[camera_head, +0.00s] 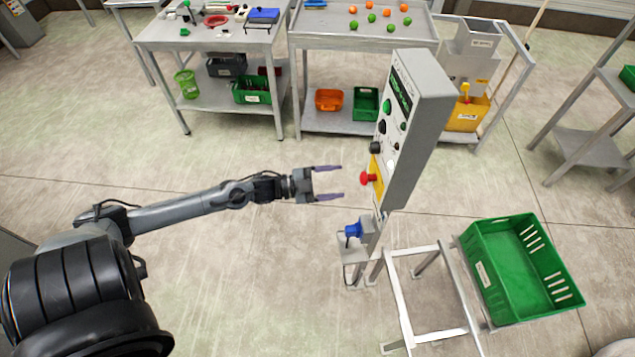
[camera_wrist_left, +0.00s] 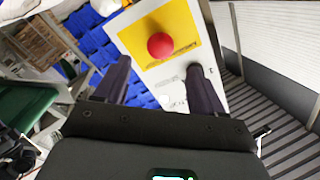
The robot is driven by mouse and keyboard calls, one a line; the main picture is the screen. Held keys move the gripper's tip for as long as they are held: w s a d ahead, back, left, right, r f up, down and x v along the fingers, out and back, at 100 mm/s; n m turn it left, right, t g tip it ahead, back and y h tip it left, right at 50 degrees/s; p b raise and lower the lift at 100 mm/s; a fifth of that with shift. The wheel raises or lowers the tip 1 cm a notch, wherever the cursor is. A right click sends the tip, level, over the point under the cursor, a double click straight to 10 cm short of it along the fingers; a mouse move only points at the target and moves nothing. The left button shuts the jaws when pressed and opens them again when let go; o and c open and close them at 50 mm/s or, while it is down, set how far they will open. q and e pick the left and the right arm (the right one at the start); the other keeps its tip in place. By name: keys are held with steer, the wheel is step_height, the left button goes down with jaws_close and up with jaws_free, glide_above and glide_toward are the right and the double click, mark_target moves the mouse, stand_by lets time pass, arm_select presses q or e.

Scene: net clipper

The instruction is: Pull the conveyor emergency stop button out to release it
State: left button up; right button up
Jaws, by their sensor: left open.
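The red emergency stop button (camera_head: 367,179) sits on a yellow plate (camera_head: 376,176) low on the grey control panel (camera_head: 415,130). My left gripper (camera_head: 342,182) is open and points at the button from the left, with its fingers a short way apart from it. In the left wrist view the round red button (camera_wrist_left: 160,46) shows on its yellow plate (camera_wrist_left: 182,22). There it lies beyond the two open fingertips (camera_wrist_left: 157,78) and roughly between them, and nothing is between the fingers. My right gripper is not in view.
A blue connector (camera_head: 353,230) sticks out below the button on the panel post. A metal frame (camera_head: 432,290) and an empty green crate (camera_head: 520,265) stand right of it. Work tables (camera_head: 210,38) stand at the back. The floor around the left arm is clear.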

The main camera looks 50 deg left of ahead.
arm_select(q)
steer(key=shift+v, duration=2.2)
steer(key=shift+f, duration=0.1)
